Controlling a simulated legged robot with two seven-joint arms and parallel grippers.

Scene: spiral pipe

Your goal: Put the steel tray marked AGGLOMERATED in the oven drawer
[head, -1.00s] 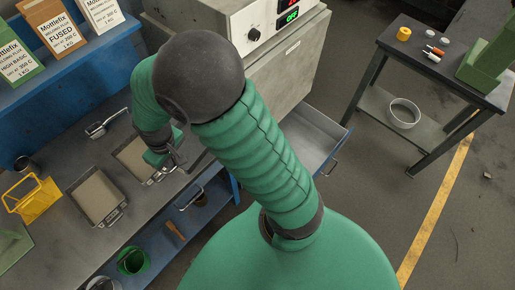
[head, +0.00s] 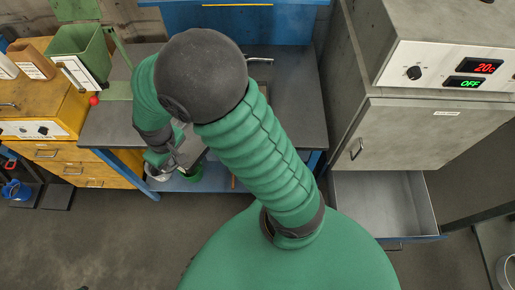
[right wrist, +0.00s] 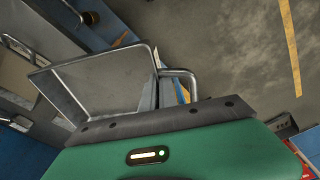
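My right gripper (head: 178,158) shows at the left of the arm in the head view, over the front edge of the workbench. A grey metal piece with a rim and a bent bar (right wrist: 105,82) extends from it in the right wrist view. I cannot tell whether it is a tray or part of the gripper. A tray with pale powder (right wrist: 14,74) lies on the bench at the left of the right wrist view. No AGGLOMERATED mark is readable. The oven (head: 430,130) stands right, its steel drawer (head: 385,205) pulled open below. My left gripper is not in view.
A yellow drawer cabinet (head: 60,150) stands left. The floor (head: 120,240) in front is free. A stand with a bowl (head: 508,270) is at the right edge.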

